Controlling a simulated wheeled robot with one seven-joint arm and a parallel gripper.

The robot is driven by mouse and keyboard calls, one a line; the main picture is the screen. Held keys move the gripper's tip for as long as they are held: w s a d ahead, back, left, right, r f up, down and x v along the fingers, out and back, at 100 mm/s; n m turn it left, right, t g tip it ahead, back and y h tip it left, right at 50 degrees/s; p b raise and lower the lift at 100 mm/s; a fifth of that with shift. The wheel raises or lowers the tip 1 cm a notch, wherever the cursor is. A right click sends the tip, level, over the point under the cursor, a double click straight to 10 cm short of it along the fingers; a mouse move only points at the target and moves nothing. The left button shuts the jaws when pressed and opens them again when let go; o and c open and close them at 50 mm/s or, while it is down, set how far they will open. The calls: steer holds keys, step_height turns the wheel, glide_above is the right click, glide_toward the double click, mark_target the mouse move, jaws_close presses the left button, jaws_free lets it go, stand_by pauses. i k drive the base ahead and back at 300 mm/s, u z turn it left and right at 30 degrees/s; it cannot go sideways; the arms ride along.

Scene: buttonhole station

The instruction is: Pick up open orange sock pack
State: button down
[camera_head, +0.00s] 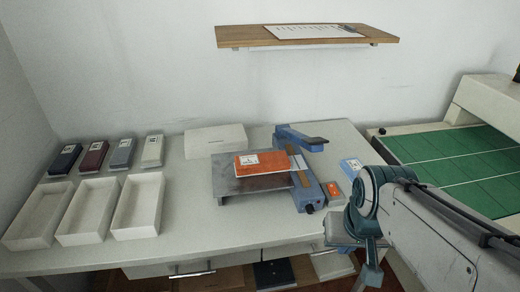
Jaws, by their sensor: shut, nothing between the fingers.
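An orange pack (261,163) with a white label lies flat on a grey raised plate (228,188), left of a blue sealer (309,189) with its dark-ended lever. I cannot tell from here whether its end is open. A smaller orange item (333,189) with a white label lies on the table just right of the sealer. My gripper (345,240) is at the table's front right, well right of and nearer than the orange pack. It is shut and empty, apart from the pack; its fingers are hard to make out.
Three white empty trays (88,212) stand at the left, with several small labelled packs (109,154) behind them. A white box (215,139) is at the back. A blue item (351,166) lies near my arm. A green-topped machine (455,160) stands right. A wooden shelf (240,37) hangs above.

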mark_target(278, 161)
steer(key=u, duration=0.55)
steer(key=k, duration=0.65)
steer(key=u, duration=0.7)
steer(key=i, duration=1.55)
steer(key=z, duration=0.8)
